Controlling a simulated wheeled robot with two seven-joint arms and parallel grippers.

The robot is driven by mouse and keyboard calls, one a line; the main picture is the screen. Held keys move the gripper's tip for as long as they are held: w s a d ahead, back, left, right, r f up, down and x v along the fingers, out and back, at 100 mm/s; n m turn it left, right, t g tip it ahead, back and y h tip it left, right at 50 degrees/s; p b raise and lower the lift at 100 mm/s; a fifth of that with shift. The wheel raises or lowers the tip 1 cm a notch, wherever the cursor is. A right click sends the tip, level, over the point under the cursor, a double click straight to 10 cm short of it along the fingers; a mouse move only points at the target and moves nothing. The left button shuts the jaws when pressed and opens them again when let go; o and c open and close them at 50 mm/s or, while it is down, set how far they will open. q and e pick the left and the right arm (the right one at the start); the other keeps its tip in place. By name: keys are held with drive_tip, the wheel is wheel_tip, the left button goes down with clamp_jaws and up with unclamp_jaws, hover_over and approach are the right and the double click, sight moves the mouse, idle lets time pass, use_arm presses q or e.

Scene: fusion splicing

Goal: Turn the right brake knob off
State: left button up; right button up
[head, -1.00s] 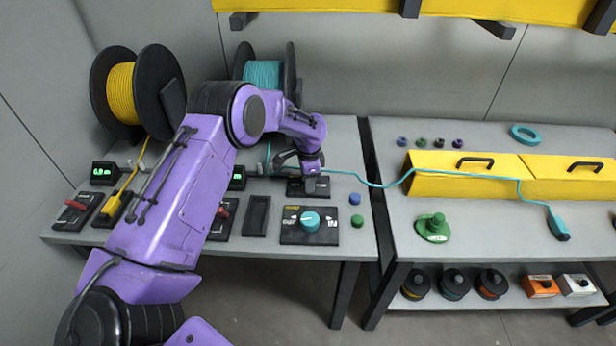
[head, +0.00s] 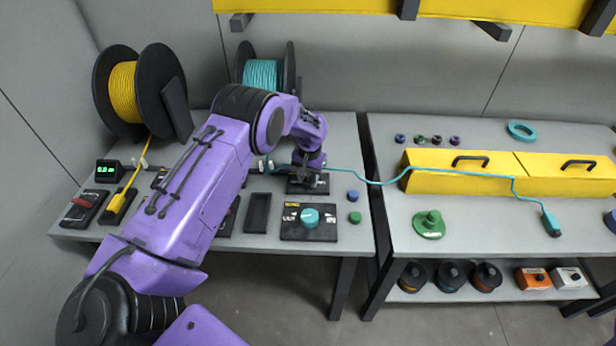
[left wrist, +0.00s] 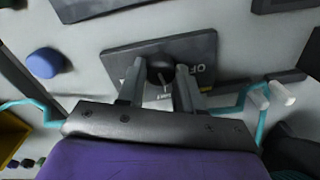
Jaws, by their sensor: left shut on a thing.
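The right brake is a dark plate (head: 294,188) on the left bench, behind the teal dial; it also shows in the left wrist view (left wrist: 120,60) with white lettering, part of which reads like "OF". Its small black knob (left wrist: 160,68) stands on the plate. My left gripper (head: 308,177) is down at the plate. In the left wrist view its two fingers (left wrist: 160,84) stand on either side of the knob and are shut on it. The fingers hide part of the lettering, so the knob's setting is hard to read. My right gripper is not in view.
A teal dial (head: 310,217) on a black panel sits in front of the brake. A blue button (head: 353,196) and a green button (head: 355,217) are to its right. A teal cable (head: 365,181) runs past the brake to the yellow boxes (head: 455,180). Two spools stand behind.

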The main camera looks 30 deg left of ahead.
sight(309, 180)
use_arm(q)
drive_tip(key=n, duration=0.4)
drive_tip(key=shift+n, duration=2.8)
drive_tip(key=o, duration=1)
drive_tip(key=shift+w+a+f, duration=0.1)
drive_tip(key=shift+o, duration=0.2)
wheel_tip(309, 180, up, 10)
drive_tip(key=b, duration=0.1)
drive_tip(key=shift+w+r+b, duration=0.15)
drive_tip(key=shift+r+b, duration=0.1)
drive_tip(key=shift+b, duration=0.15)
